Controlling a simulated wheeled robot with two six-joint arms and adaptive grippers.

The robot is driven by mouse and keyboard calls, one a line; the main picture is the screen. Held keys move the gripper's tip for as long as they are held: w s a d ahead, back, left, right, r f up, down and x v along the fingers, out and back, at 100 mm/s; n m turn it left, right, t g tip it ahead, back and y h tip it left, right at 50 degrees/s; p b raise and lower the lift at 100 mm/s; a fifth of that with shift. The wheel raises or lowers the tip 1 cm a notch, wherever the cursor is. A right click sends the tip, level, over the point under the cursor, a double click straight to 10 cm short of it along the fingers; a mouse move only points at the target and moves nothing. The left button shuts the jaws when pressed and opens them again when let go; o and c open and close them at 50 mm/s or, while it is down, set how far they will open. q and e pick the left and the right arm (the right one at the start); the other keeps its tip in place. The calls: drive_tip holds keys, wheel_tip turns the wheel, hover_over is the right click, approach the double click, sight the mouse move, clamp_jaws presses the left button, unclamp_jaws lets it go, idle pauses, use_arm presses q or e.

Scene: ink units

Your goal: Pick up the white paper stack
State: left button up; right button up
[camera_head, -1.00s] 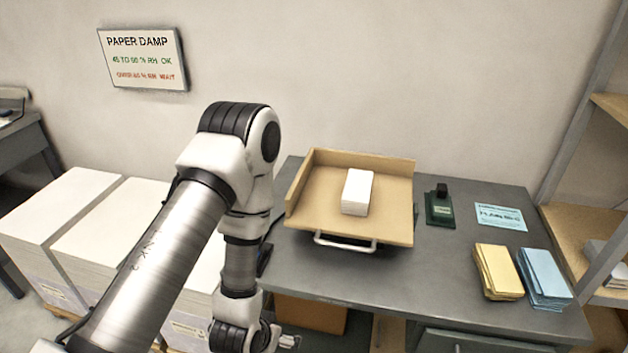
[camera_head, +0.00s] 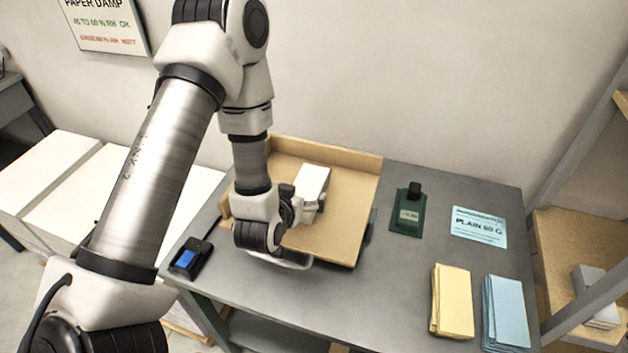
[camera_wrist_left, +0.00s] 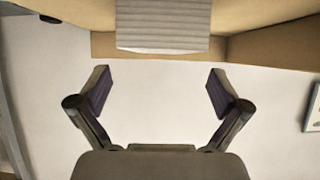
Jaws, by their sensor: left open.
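The white paper stack (camera_head: 313,180) lies in the tan tray (camera_head: 345,215) on the grey table, partly hidden by my left gripper. It also shows at the top edge of the left wrist view (camera_wrist_left: 163,28), with its layered sheet edges facing the camera. My left gripper (camera_head: 306,204) is at the tray's near left part, just on the near side of the stack. In the left wrist view its two fingers (camera_wrist_left: 160,90) are spread wide with nothing between them, and the stack lies beyond the fingertips. My right gripper is in neither view.
The tray has raised walls and a pale front handle (camera_head: 285,263). A green device (camera_head: 407,212), a blue label card (camera_head: 479,226), a yellow stack (camera_head: 452,300) and a blue stack (camera_head: 505,312) are to the right. A black device (camera_head: 191,257) is at the table's left.

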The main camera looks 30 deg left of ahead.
sight(306, 189)
use_arm(q)
drive_tip(key=shift+p+x, duration=1)
drive_tip(key=shift+x, duration=0.2)
drive_tip(key=x, duration=0.3)
drive_tip(key=shift+w+f, duration=0.1)
drive_tip(key=shift+f, duration=0.2)
drive_tip(key=shift+s+r, duration=0.2)
drive_tip(key=shift+s, duration=0.1)
drive_tip(key=c, duration=1.7)
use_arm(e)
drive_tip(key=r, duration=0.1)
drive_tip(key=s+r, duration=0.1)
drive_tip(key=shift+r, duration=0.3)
